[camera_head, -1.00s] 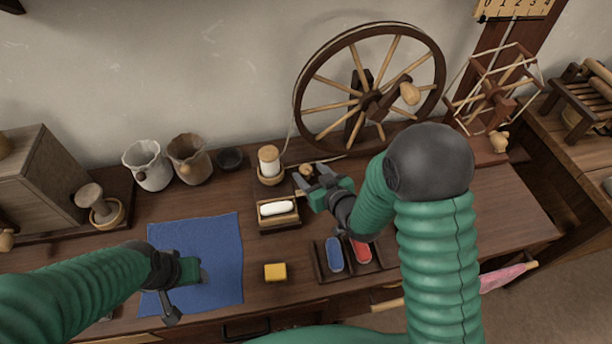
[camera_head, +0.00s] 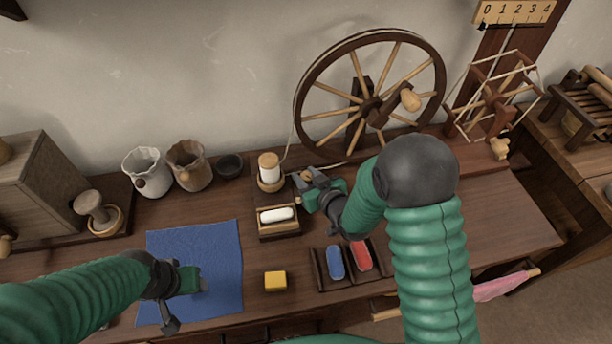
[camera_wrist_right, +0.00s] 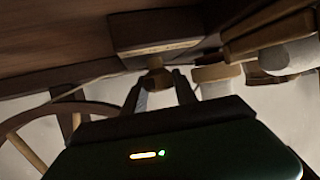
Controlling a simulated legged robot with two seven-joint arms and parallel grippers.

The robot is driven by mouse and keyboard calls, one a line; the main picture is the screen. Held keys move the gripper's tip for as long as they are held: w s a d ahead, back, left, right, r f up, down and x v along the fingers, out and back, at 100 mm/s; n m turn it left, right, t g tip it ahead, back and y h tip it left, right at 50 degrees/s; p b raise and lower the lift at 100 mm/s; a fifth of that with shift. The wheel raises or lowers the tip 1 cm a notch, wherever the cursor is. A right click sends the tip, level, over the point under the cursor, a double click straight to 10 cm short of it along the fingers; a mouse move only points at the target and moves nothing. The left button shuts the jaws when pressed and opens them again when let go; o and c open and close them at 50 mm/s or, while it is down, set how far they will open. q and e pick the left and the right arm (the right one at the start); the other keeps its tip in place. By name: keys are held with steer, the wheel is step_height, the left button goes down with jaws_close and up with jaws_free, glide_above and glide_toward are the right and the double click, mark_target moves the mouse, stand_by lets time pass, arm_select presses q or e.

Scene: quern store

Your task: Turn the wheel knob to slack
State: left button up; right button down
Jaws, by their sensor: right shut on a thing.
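The wheel knob (camera_head: 306,173) is a small pale wooden knob on the dark table, just below the spinning wheel (camera_head: 369,97). It also shows in the right wrist view (camera_wrist_right: 157,77), against a wooden block (camera_wrist_right: 155,33), between the two fingers. My right gripper (camera_head: 305,179) is shut on this knob; its fingers hide part of it in the head view. Any pointer or mark on the knob is too small to read. My left gripper (camera_head: 188,300) is over the blue cloth (camera_head: 215,245), with nothing visible in it; its finger gap is unclear.
A bobbin (camera_head: 269,170) and a small tray (camera_head: 278,231) holding a white roll stand left of my right gripper. A yellow block (camera_head: 275,281) and a rack (camera_head: 319,268) with blue and red pieces lie in front. Two pots (camera_head: 148,172) stand behind the cloth.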

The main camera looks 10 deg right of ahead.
arm_select(q)
steer(key=shift+r, duration=0.2)
arm_select(e)
steer(key=shift+r+n+y, duration=0.1)
steer(key=shift+n+y, duration=0.2)
steer(key=shift+y, duration=0.1)
arm_select(q)
steer(key=shift+p, duration=0.3)
arm_select(e)
steer(key=shift+n+y, duration=0.4)
steer(key=c, duration=1)
jaws_free()
arm_select(q)
steer(key=shift+r, duration=0.1)
arm_select(e)
steer(key=shift+s, duration=0.1)
arm_select(q)
steer(key=w+p+v, duration=0.2)
steer(key=p+v, duration=0.9)
steer(key=shift+w+r+p, duration=0.25)
steer(key=shift+r+p, duration=0.15)
steer(key=shift+r, duration=0.1)
arm_select(e)
steer(key=v, duration=1.6)
steer(key=shift+d+r, duration=0.2)
steer(key=shift+d, duration=0.1)
